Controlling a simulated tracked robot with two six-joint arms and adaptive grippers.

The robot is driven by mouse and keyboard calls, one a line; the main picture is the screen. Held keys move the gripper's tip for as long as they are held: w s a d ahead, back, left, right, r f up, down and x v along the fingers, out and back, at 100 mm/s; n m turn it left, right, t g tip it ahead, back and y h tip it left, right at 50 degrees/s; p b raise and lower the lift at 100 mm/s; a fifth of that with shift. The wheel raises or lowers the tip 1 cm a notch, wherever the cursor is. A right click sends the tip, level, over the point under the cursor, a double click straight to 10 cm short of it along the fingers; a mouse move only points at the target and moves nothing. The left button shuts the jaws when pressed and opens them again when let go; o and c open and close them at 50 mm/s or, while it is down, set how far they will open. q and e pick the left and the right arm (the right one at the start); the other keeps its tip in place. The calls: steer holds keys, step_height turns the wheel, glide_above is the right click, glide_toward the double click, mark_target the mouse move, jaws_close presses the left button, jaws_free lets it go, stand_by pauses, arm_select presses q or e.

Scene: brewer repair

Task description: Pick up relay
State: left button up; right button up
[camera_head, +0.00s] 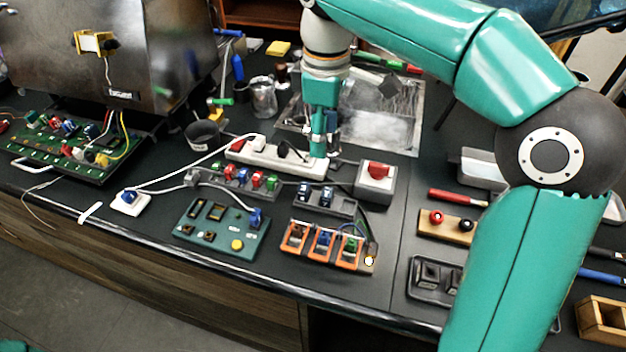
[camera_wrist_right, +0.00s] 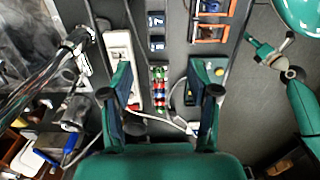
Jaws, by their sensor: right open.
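Two dark blue blocks with white markings, which look like relays (camera_head: 315,193), sit in a grey tray on the bench; they also show in the right wrist view (camera_wrist_right: 156,32). A rack beside them holds several small red, blue and green blocks (camera_head: 240,176); these lie between the fingers in the right wrist view (camera_wrist_right: 160,88). I cannot tell which block is the task's relay. My right gripper (camera_head: 321,147) points down by the white power strip, open and empty, its fingers (camera_wrist_right: 158,93) wide apart. My left gripper (camera_wrist_right: 272,52) shows only in the right wrist view; its jaw opening is unclear.
A white power strip (camera_head: 272,156) and a red-switch box (camera_head: 376,180) stand behind the tray. A green board (camera_head: 216,230) and an orange-framed module (camera_head: 320,245) lie near the front edge. White cables cross the bench at left.

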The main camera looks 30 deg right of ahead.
steer(key=b, duration=0.1)
glide_above(325, 191)
steer(key=a, duration=0.1)
step_height(325, 191, down, 10)
steer(key=shift+w+f, duration=0.15)
steer(key=shift+f, duration=0.05)
steer(key=shift+s+d+f, duration=0.1)
steer(key=shift+s+f, duration=0.1)
steer(key=shift+f, duration=0.5)
steer(key=f, duration=0.4)
steer(key=shift+d+f, duration=0.4)
steer(key=shift+c, duration=0.3)
steer(key=c, duration=1.1)
